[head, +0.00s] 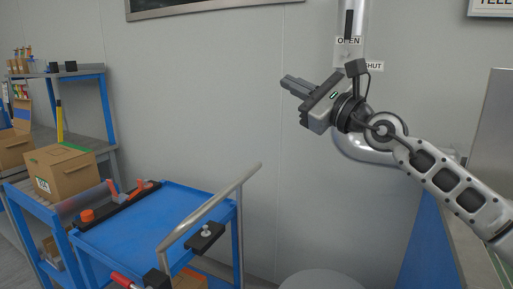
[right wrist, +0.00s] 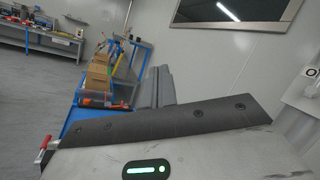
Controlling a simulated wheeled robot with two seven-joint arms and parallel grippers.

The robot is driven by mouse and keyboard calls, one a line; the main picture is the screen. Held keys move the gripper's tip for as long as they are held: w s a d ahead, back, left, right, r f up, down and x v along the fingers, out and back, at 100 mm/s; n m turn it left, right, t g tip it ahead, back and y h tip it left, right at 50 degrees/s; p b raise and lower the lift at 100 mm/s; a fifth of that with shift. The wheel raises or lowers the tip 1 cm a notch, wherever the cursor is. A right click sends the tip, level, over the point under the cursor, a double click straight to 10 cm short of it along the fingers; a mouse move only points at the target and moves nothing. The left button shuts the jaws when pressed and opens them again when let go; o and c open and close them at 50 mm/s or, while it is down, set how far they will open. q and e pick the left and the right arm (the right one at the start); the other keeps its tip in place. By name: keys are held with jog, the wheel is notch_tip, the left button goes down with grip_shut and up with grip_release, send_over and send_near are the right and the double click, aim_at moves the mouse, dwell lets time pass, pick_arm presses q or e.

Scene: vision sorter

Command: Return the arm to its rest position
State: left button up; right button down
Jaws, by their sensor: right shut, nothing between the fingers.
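My right arm (head: 450,185) comes in from the right in the head view and is raised in front of the grey wall. Its gripper (head: 288,84) points to the upper left, is shut and holds nothing. In the right wrist view the shut fingers (right wrist: 157,87) stick out past the dark edge of the gripper body. The gripper is in the air, above and to the right of the blue cart (head: 160,215), touching nothing. My left gripper is in neither view.
The cart has a grey handle rail (head: 215,205). A cardboard box (head: 62,171) stands at the left, near a shelf (head: 58,73). A pipe with OPEN and SHUT labels (head: 348,41) runs behind my right gripper. The wall space left of the gripper looks clear.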

jog(key=s+d+f+n+t+h, duration=0.1)
jog(key=s+d+f+n+h, duration=0.4)
jog(key=f+n, duration=0.55)
jog(key=s+d+f+n+h, duration=0.2)
jog(key=s+f+n+h, duration=0.1)
jog(key=f+n+h, duration=0.55)
jog(key=s+d+f+n+t+h, duration=0.1)
jog(key=s+d+f+n+h, duration=0.3)
jog(key=f+n, duration=0.75)
jog(key=s+d+f+m+g, duration=0.2)
jog(key=s+f+m+g, duration=0.4)
jog(key=s+f, duration=0.5)
jog(key=s+f+m+g+y, duration=0.1)
jog(key=s+f+g, duration=0.25)
jog(key=s, duration=0.45)
jog(key=s+f+m+g+y, duration=0.1)
jog(key=s+f+m+g, duration=0.2)
jog(key=s, duration=0.5)
pick_arm(q)
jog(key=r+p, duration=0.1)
jog(key=p, duration=0.2)
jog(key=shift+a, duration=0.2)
pick_arm(e)
jog(key=w+a+n+t+y, duration=0.1)
jog(key=w+a+t+y, duration=0.2)
jog(key=w+a+t, duration=0.3)
jog(key=shift+w+a+n+y, duration=0.15)
jog(key=shift+a+n+y, duration=0.2)
jog(key=shift+a, duration=0.15)
jog(key=shift+t, duration=0.25)
